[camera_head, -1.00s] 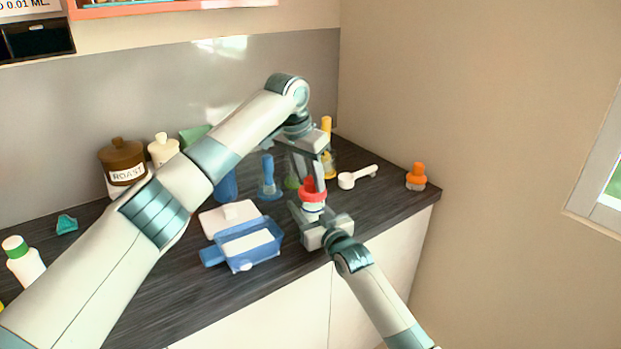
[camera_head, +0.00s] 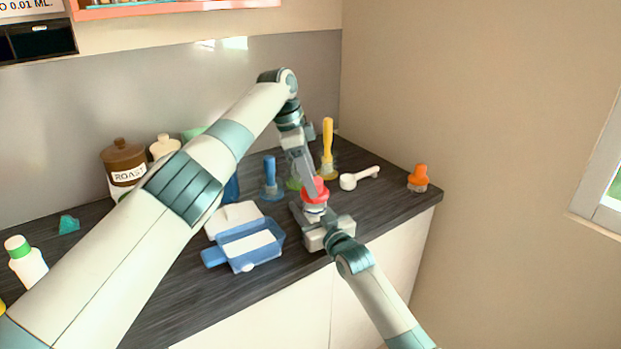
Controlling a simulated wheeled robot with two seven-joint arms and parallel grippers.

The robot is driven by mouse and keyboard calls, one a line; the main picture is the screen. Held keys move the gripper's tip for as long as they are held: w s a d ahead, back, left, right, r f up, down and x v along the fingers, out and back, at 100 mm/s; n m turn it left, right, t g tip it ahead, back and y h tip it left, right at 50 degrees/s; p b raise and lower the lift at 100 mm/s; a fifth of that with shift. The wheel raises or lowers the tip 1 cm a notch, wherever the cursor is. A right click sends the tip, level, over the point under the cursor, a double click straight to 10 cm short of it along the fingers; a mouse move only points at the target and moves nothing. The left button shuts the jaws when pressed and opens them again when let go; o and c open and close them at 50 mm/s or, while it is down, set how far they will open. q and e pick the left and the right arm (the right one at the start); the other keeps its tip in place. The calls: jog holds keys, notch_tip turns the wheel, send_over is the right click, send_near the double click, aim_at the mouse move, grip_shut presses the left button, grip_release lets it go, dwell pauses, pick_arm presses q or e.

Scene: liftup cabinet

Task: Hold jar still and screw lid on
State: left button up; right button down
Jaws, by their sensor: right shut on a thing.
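The red lid (camera_head: 315,190) sits on top of the small jar (camera_head: 314,209), near the counter's front right. The jar looks pale and is mostly hidden by my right gripper. My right gripper (camera_head: 312,216) comes from the front and is shut on the jar. My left gripper (camera_head: 309,184) reaches down from above, with a finger at the left side of the lid. Its other finger is not clearly visible, so I cannot tell how far it is open or whether it touches the lid.
Behind are a blue-handled tool (camera_head: 269,180) and a yellow one (camera_head: 328,150). A white scoop (camera_head: 359,178) and an orange-topped bottle (camera_head: 418,178) stand to the right.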

pick_arm(q)
jog(key=shift+r, duration=0.35)
dwell(0.5)
